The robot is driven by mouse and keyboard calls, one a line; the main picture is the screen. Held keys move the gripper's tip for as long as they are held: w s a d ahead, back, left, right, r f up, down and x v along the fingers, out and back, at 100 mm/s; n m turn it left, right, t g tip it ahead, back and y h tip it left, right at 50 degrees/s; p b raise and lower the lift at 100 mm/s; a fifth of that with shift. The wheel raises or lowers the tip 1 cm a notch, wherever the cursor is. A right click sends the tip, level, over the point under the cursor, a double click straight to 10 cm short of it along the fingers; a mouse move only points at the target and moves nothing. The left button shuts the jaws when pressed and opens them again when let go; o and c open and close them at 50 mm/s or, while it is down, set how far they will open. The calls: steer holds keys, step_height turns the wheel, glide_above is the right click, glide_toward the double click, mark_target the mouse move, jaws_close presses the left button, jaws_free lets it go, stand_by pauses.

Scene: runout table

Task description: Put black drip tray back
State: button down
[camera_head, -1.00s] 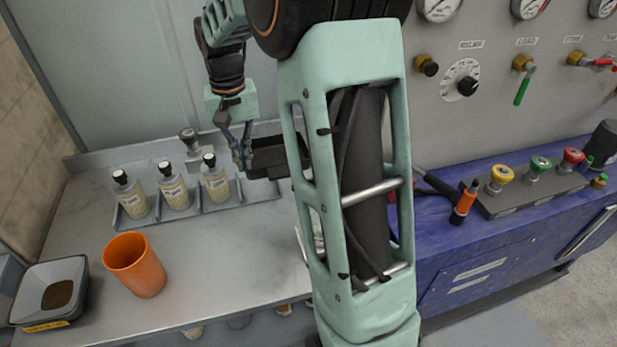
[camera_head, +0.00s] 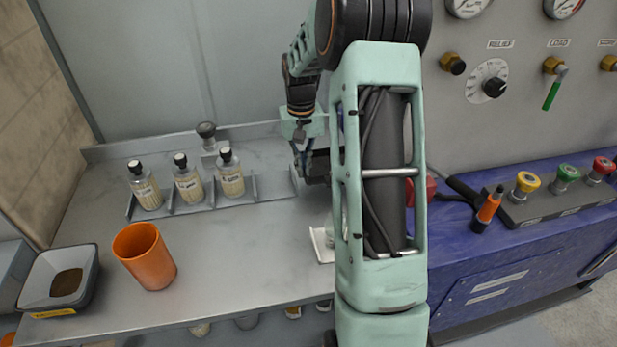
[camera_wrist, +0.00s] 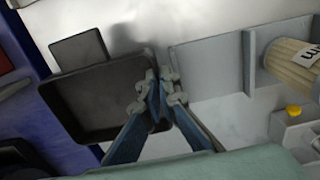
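The black drip tray (camera_wrist: 95,105) is a shallow square pan with a flat tab on one side. In the head view it (camera_head: 318,166) hangs above the bench, partly hidden behind my arm. My gripper (camera_wrist: 160,88) has its fingers closed together on the tray's side wall in the wrist view. In the head view my gripper (camera_head: 303,158) is to the right of the bottle rack. A small white plate-like piece (camera_head: 322,245) lies on the bench below, mostly hidden by my arm.
An orange cup (camera_head: 146,256) and a bowl (camera_head: 60,280) stand at left.

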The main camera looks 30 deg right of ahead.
steer(key=shift+w+d+f, duration=0.15)
steer(key=shift+d+f, duration=0.5)
steer(key=shift+f, duration=0.1)
steer(key=shift+d+f, duration=0.2)
steer(key=shift+f, duration=1.55)
steer(key=shift+f, duration=0.15)
steer(key=c, duration=2.4)
jaws_free()
step_height(320, 180, up, 12)
steer(key=shift+a+r, duration=0.1)
steer(key=shift+r, duration=0.05)
